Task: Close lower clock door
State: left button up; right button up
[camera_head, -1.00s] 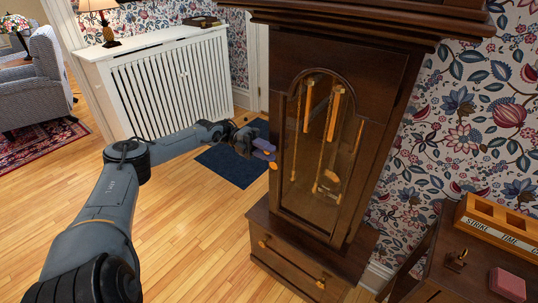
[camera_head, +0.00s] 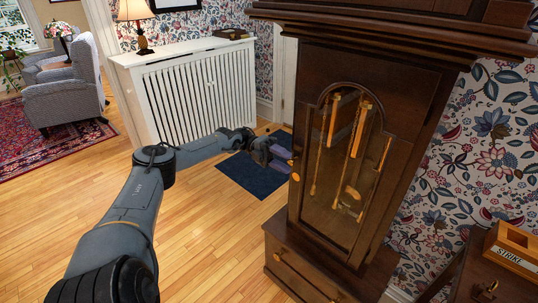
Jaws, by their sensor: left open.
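The tall dark wooden clock stands right of centre. Its lower clock door (camera_head: 312,218) has an arched glass pane, with weights and a pendulum showing behind it. A small round knob (camera_head: 295,177) sits on the door's left edge. The door looks close to the case front, but I cannot tell whether it is fully shut. My left gripper (camera_head: 284,159) is at the door's left edge, beside the knob, with its purple fingers apart and nothing seen between them. I cannot tell whether it touches the door. My right gripper is out of view.
A white radiator cover (camera_head: 195,92) with a lamp (camera_head: 137,22) stands behind my left arm. A blue mat (camera_head: 252,178) lies on the floor left of the clock. A side table with a wooden box (camera_head: 513,250) is at the lower right. Open wooden floor lies at left.

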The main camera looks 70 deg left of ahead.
pick_arm(q)
jog(key=b+v, duration=0.3)
jog(key=v, duration=0.5)
jog(key=shift+a+r, duration=0.1)
jog(key=shift+a, duration=0.05)
dwell(0.4)
